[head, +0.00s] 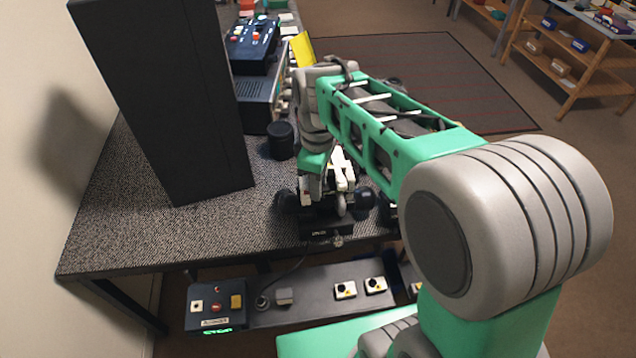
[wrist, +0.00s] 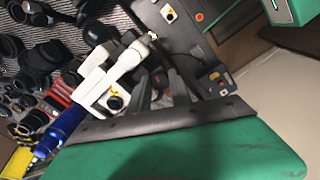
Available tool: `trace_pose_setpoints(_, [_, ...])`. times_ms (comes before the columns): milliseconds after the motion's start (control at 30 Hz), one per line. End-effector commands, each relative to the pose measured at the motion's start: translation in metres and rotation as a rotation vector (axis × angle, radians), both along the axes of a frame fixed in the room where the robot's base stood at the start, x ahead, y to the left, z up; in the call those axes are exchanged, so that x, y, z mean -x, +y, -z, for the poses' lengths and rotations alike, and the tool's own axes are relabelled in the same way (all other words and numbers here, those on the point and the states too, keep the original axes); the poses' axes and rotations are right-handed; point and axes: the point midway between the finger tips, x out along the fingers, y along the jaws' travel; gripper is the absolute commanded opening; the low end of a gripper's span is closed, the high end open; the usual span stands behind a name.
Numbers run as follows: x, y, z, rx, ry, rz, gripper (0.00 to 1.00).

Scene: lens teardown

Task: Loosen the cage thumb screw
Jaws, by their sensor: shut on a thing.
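My gripper (wrist: 160,88) shows at the middle of the wrist view as two dark fingers closed in on a small part. That part is mostly hidden between them, beside a white bracket-like assembly (wrist: 110,75); I take it for the cage thumb screw but cannot make out its shape. In the head view the white assembly (head: 343,172) stands on a black base (head: 325,222) near the table's front edge. My arm reaches down over it from the right and hides part of it. I cannot tell the screw's turn.
A tall black panel (head: 165,95) stands at the left of the speckled table (head: 115,225). A black cylinder (head: 281,140) stands behind the assembly. Several dark lens parts (wrist: 40,55) and a blue cylinder (wrist: 62,127) crowd the wrist view's left. A control box (head: 215,305) sits below the front edge.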

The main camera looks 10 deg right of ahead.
Motion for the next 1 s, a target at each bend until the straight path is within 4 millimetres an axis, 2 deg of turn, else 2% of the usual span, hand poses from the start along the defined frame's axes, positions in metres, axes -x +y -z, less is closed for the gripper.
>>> trace_pose_setpoints(400, [-0.0015,0.0002,-0.0016,-0.001,-0.005,-0.202,0.0])
trace_pose_setpoints(967, [-0.0016,0.0002,-0.0018,-0.001,-0.005,-0.231,0.0])
trace_pose_setpoints(1000, [-0.0016,0.0002,-0.0018,-0.001,-0.005,-0.231,0.28])
